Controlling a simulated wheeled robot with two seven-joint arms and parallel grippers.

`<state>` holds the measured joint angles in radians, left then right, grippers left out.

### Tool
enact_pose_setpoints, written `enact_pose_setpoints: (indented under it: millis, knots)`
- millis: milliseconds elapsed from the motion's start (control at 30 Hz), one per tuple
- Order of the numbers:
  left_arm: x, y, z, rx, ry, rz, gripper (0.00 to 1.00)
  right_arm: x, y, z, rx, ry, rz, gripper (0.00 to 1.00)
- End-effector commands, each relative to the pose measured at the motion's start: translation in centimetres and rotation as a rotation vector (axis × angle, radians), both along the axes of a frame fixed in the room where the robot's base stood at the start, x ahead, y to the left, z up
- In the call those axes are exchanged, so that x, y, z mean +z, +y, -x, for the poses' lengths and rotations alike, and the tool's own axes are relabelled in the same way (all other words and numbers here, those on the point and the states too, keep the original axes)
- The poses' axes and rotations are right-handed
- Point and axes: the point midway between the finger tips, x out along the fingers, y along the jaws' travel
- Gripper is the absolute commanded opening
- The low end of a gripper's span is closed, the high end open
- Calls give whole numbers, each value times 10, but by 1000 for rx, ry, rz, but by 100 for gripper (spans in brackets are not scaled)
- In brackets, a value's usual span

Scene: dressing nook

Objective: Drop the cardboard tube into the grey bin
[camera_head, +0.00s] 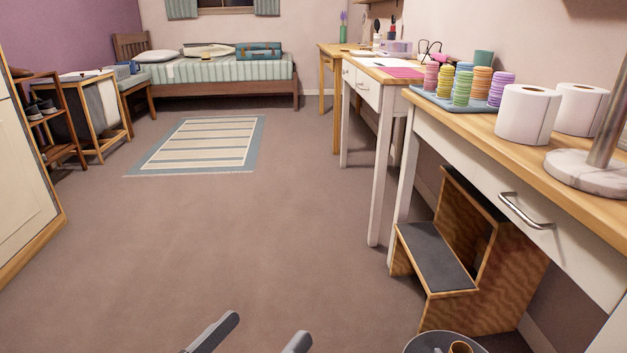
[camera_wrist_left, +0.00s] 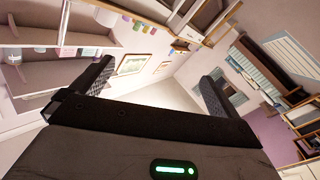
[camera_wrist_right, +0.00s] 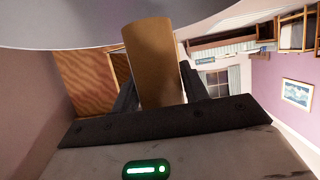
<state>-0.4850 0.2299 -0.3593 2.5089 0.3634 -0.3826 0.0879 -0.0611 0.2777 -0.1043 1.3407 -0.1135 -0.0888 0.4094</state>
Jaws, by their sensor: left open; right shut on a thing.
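The brown cardboard tube (camera_wrist_right: 155,60) is held between the fingers of my right gripper (camera_wrist_right: 158,80), which is shut on it. In the right wrist view its free end overlaps the grey bin (camera_wrist_right: 60,25). In the head view the tube's end (camera_head: 460,347) shows over the bin's round opening (camera_head: 428,340), at the bottom edge; I cannot tell whether it is above or inside the rim. The right fingers are out of the head view. My left gripper (camera_head: 258,338) is open and empty, left of the bin; its fingers also show apart in the left wrist view (camera_wrist_left: 155,85).
A wooden step stool (camera_head: 480,265) stands just behind the bin. The white table (camera_head: 450,125) on the right carries white paper rolls (camera_head: 527,114), a marble-based stand (camera_head: 590,172) and a tray of colored spools (camera_head: 463,88). The floor to the left is clear up to the striped rug (camera_head: 200,145).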

Motion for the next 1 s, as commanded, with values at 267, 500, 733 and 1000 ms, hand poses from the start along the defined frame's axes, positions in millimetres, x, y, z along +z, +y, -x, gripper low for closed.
enact_pose_setpoints:
  millis: [267,500,733,1000]
  knots:
    - [2,0,0,0,-9,4,100,-1,0,0,0,0,1,23]
    - [2,0,0,-1,-9,3,100,-1,0,0,0,0,1,70]
    - [5,-1,0,-4,0,6,100,2,0,5,0,2,0,70]
    - [-17,-1,13,-7,184,-32,100,25,1,51,0,5,-1,70]
